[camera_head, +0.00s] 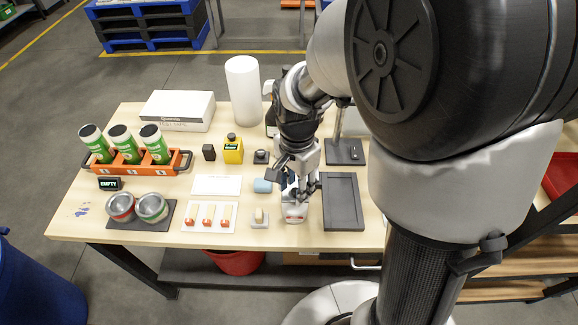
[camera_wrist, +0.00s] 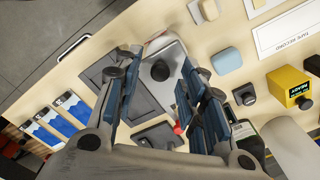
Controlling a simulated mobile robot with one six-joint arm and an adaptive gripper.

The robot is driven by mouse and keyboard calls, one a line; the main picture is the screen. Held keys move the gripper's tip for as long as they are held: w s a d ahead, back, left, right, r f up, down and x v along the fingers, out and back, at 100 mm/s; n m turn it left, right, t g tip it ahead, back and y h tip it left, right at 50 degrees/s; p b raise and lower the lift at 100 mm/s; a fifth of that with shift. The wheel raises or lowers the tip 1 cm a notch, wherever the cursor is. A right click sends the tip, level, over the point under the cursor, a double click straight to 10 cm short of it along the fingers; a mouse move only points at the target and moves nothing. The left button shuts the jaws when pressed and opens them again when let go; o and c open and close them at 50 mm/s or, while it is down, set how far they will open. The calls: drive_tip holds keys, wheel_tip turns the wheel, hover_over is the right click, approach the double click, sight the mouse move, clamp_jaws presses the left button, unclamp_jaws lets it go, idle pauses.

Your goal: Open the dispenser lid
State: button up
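The dispenser (camera_head: 295,212) is a small white unit with red at its front edge, at the front of the table under my gripper (camera_head: 298,185). In the wrist view, a pale grey lid-like top (camera_wrist: 172,50) with a round black knob (camera_wrist: 160,71) lies between the fingers; I take it to be the dispenser's. My gripper (camera_wrist: 160,62) is open, its blue-padded fingers apart on either side of the knob. Whether they touch the unit I cannot tell. The lid looks closed. In the head view, my gripper hides the back of the dispenser.
A dark tray (camera_head: 343,226) lies close right of the dispenser. A blue block (camera_head: 262,186), a small stamp-like piece (camera_head: 260,217) and a white card with wooden-handled pieces (camera_head: 208,231) are on its left. A black stand (camera_head: 344,157) is behind. A yellow bottle-like box (camera_head: 233,153) stands further left.

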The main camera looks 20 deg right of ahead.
drive_tip(key=shift+f, duration=0.1)
drive_tip(key=shift+c, duration=0.3)
clamp_jaws()
idle(0.5)
